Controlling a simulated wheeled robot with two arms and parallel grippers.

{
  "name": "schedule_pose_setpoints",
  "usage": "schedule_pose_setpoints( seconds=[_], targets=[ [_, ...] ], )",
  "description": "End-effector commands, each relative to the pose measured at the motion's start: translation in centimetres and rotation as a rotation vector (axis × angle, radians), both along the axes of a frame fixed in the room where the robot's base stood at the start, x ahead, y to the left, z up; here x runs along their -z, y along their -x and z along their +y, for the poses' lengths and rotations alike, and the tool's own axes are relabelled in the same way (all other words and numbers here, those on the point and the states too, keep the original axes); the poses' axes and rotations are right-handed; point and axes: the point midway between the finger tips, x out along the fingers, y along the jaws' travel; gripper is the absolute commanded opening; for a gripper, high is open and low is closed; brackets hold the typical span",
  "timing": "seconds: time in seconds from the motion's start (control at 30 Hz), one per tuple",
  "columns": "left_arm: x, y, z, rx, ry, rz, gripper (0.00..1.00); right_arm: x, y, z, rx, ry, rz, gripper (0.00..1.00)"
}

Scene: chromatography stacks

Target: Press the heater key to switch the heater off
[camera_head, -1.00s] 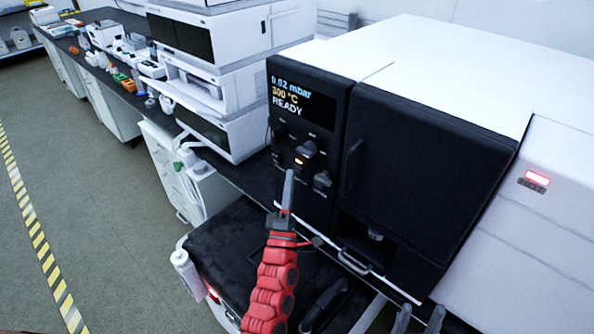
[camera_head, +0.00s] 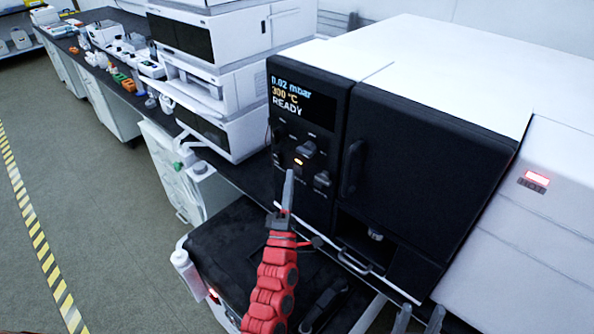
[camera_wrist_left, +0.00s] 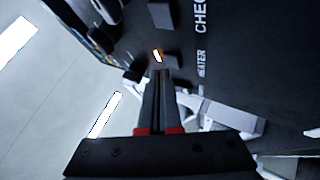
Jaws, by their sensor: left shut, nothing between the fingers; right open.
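The black front panel (camera_head: 320,130) of the instrument carries a screen (camera_head: 302,97) reading 0.02 mbar, 300 °C and READY. The heater key, with its amber light (camera_head: 298,161) lit, is low on this panel. In the left wrist view the amber light (camera_wrist_left: 157,56) shows beside the HEATER label (camera_wrist_left: 201,70). My left gripper (camera_head: 290,172) is shut and empty, its tips just below the light and pointing at the panel. I cannot tell whether they touch the key. My right gripper (camera_head: 419,318) is open at the bottom edge, partly cut off.
Dark knobs (camera_head: 322,179) stick out of the panel around the light. A black door with a handle (camera_head: 352,167) is to the right. A red HOT lamp (camera_head: 537,179) glows on the white housing. White stacked instruments (camera_head: 235,85) stand on the bench at left.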

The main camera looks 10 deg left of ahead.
Motion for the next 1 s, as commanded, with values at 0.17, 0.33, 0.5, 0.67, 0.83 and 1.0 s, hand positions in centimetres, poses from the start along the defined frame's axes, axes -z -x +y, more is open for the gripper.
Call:
schedule_pose_setpoints(
  seconds=[0.17, 0.33, 0.5, 0.67, 0.83, 1.0],
  targets=[
    [0.0, 0.0, 0.0, 0.0, 0.0, 0.0, 0.0, 0.0, 0.0, 0.0, 0.0, 0.0, 0.0, 0.5],
    [0.1, -0.2, -0.1, 0.0, 0.0, -0.001, 0.0, 0.5, 0.0, 0.0, 0.0, 0.0, 0.0, 0.5],
    [0.1, -0.6, -0.4, -0.001, 0.002, -0.003, 0.0, 1.2, 0.0, 0.0, 0.0, 0.0, 0.0, 0.5],
    [-0.1, -0.7, -0.5, 0.0, 0.001, -0.001, 0.0, 1.2, 0.0, 0.0, 0.0, 0.0, 0.0, 0.5],
    [0.0, -0.7, -0.5, 0.0, 0.0, -0.001, 0.0, 1.2, 0.0, 0.0, 0.0, 0.0, 0.0, 0.5],
    [0.0, -0.8, -0.5, 0.0, 0.0, -0.001, 0.0, 1.3, 0.0, 0.0, 0.0, 0.0, 0.0, 0.5]
  ],
)
